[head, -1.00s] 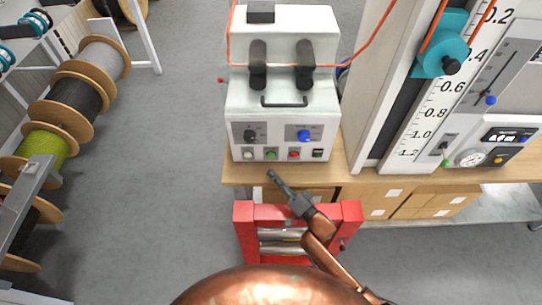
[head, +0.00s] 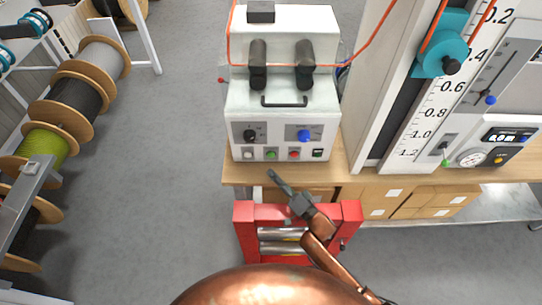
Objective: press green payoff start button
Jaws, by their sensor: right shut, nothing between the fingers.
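A grey-white payoff machine (head: 282,112) stands on the wooden bench. Its lower front has a row of buttons: a white one (head: 249,155), a green one (head: 271,155), a red one (head: 294,155) and a dark one (head: 317,153). My right gripper (head: 273,175) is shut and empty. In the picture its tip lies just below the green button, in front of the bench edge; it appears apart from the panel. My left gripper is not in view.
A red frame with metal rollers (head: 244,213) stands below the bench under my right arm. A tall scale column (head: 408,130) with a teal pulley (head: 443,43) stands right of the machine. Cable reels (head: 75,95) line the left. Grey floor (head: 170,150) between is clear.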

